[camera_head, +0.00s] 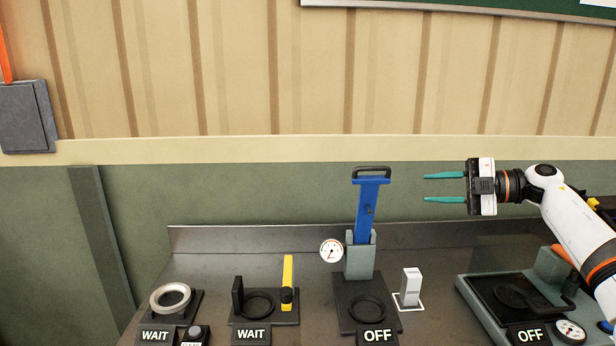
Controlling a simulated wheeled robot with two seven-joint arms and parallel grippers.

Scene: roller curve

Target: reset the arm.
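My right gripper (445,188) comes in from the right with its two teal fingers apart and nothing between them. It points left, above the bench and to the right of a blue upright lever (368,207) with a dark handle on top. The fingers are apart from the lever. My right arm, white and black, reaches in from the right edge. My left gripper is not in view.
The metal bench (220,262) carries a ring station (172,299), a yellow-lever station (288,280), a white switch (411,287), a round gauge (331,251) and a teal-framed station (470,298). Signs read WAIT (156,336) and OFF (378,336). The wall stands behind.

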